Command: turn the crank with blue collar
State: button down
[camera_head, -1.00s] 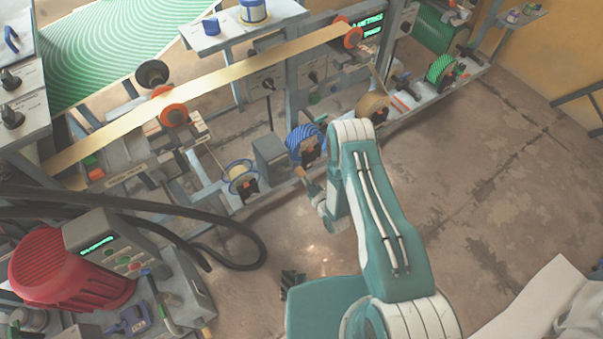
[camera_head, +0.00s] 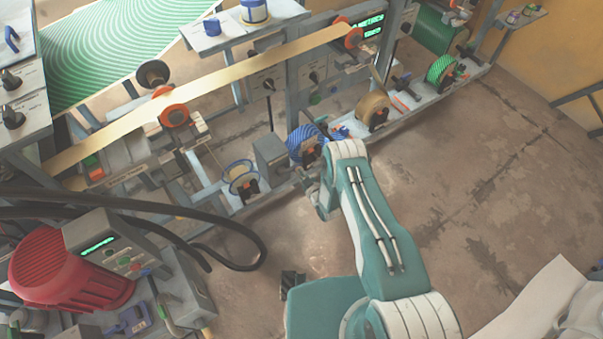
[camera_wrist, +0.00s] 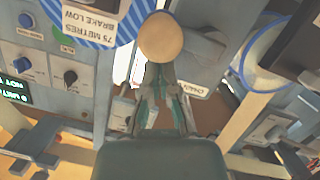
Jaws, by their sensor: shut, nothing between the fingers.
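A round tan knob (camera_wrist: 165,37), likely a crank's handle, fills the upper middle of the wrist view. No blue collar can be made out on it; its shaft is hidden behind it. My gripper (camera_wrist: 161,75) is shut and empty, its fingertips close under the knob; I cannot tell whether they touch it. In the head view my gripper (camera_head: 309,178) is small and partly hidden, just below the blue-striped reel (camera_head: 302,143). That reel also shows at the upper left of the wrist view (camera_wrist: 48,8), beside a label reading "75 METRES BRAKE LOW".
A blue-rimmed spool (camera_head: 240,176) stands left of a grey box (camera_head: 271,156). A brown reel (camera_head: 373,108) and a green-striped reel (camera_head: 440,69) stand further right on the rail. A black hose (camera_head: 235,266) loops at the left. The floor (camera_head: 470,190) at right is clear.

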jog(key=shift+w+d+f+m, duration=0.1)
jog(key=shift+d+f+m, duration=0.1)
jog(key=shift+f+m, duration=0.3)
dwell(0.3)
jog(key=shift+w+d+f+m+g+y, duration=0.1)
jog(key=shift+f+m+g+y, duration=0.15)
jog(key=shift+m, duration=0.4)
jog(key=shift+d+f+m+g+y, duration=0.15)
jog(key=shift+f+m+y, duration=0.15)
jog(key=shift+m, duration=0.35)
jog(key=shift+a+f, duration=0.1)
jog(key=shift+f, duration=0.25)
